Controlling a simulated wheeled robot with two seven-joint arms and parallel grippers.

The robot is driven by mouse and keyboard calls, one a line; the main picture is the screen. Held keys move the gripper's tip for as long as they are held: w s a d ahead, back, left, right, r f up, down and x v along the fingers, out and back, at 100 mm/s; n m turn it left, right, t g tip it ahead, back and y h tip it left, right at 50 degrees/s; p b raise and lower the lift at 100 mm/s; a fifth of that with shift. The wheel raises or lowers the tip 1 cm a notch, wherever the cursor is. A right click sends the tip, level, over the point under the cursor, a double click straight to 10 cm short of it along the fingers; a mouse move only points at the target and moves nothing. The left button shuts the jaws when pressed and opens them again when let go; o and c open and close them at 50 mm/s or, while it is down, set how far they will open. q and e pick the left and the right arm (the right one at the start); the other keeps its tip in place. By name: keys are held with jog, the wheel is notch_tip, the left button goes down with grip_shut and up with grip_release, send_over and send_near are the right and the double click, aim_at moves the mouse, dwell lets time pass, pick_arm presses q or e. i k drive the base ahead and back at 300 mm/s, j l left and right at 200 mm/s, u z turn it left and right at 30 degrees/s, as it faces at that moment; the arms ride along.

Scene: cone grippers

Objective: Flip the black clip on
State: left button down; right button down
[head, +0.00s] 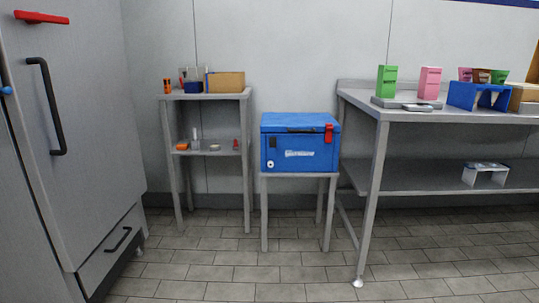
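A blue box (290,152) with a lid stands on a small metal stand in the middle of the head view. A small black piece, which looks like the black clip (272,142), is at the left of its front face, just below the lid edge. It is too small to tell whether it grips the lid. A red clip (329,133) at the right of the front reaches over the lid edge. The lid looks shut. Neither of my grippers is in view.
A grey cabinet (85,120) with black handles stands at the left. A metal shelf (217,95) with small items is left of the box. A steel table (400,112) with boxes and a scale is at the right. The tiled floor in front is clear.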

aim_at(272, 143)
jog(key=i+j+z, duration=0.2)
jog(key=i+j, duration=0.2)
jog(key=i, duration=0.4)
jog(key=i+j+z, duration=0.2)
jog(key=i+j, duration=0.3)
jog(key=i, duration=0.25)
jog(key=i+j+z, duration=0.2)
jog(key=i+j, duration=0.4)
jog(key=i, duration=0.1)
